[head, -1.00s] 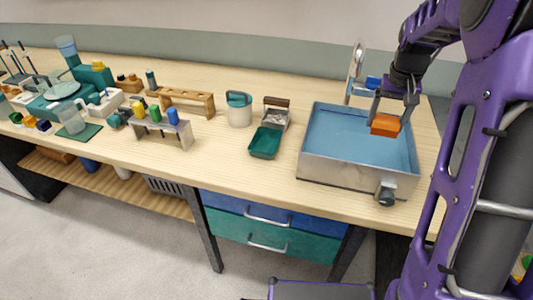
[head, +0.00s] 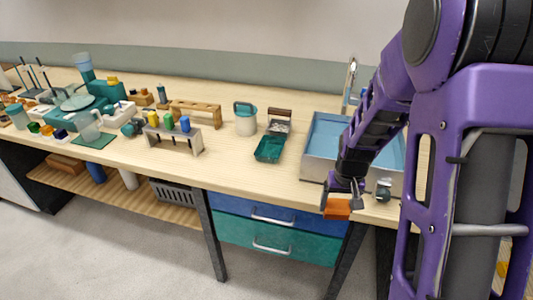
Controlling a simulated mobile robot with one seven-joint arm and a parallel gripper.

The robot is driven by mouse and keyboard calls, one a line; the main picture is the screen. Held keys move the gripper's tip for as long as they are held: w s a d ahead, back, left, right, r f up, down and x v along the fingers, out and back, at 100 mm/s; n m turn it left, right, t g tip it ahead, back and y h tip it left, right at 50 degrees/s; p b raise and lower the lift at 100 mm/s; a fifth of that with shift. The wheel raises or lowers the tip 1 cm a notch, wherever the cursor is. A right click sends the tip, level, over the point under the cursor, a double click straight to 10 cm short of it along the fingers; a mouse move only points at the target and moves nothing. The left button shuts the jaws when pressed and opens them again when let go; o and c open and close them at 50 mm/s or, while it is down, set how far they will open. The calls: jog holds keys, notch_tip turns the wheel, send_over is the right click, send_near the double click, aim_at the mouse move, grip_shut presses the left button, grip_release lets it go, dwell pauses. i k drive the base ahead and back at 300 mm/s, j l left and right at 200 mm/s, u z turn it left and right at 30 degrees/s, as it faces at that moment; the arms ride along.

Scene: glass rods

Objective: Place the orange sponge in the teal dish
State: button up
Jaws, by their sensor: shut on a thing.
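The orange sponge (head: 337,209) is held in my gripper (head: 341,198), which is shut on it. Sponge and gripper are in front of the metal basin, near the front edge of the bench. The teal dish (head: 269,149) is a small rectangular tray on the bench, left of the basin. Its inside looks empty. My gripper is to the right of the dish and nearer the camera. My arm hides part of the basin.
The metal basin (head: 317,168) with a blue inside stands right of the dish. A white pot with a teal handle (head: 246,122) and a brush-like item (head: 279,122) stand behind the dish. A rack with coloured bottles (head: 185,140) is at left. Bench surface (head: 240,172) in front of the dish is clear.

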aim_at(271, 152)
jog(key=j, duration=0.95)
jog(key=i, duration=0.55)
